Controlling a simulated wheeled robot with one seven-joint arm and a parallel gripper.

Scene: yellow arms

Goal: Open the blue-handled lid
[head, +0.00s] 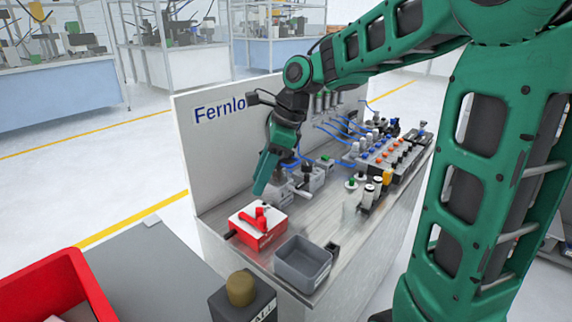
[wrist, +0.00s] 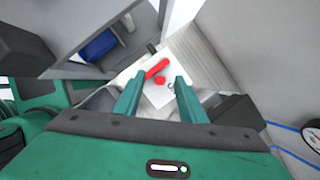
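I cannot make out a blue-handled lid for certain in either view. A blue shape (wrist: 98,46) shows at the upper left of the wrist view, inside a grey frame or box; I cannot tell what it is. A red box with a white top (head: 258,228) and a red handle (head: 256,217) stands on the bench's near end. The red handle (wrist: 157,68) also shows in the wrist view, beyond and between my fingertips. My gripper (wrist: 157,84) is open, with nothing visible between its fingers. In the head view my gripper (head: 264,178) points down above the bench, behind the red box.
A grey bin (head: 302,264) stands right of the red box. Small machines (head: 312,178), bottles (head: 352,195) and a rack of vials (head: 390,152) crowd the bench farther back. A white panel (head: 212,140) closes its left side. A red crate (head: 60,280) is at lower left.

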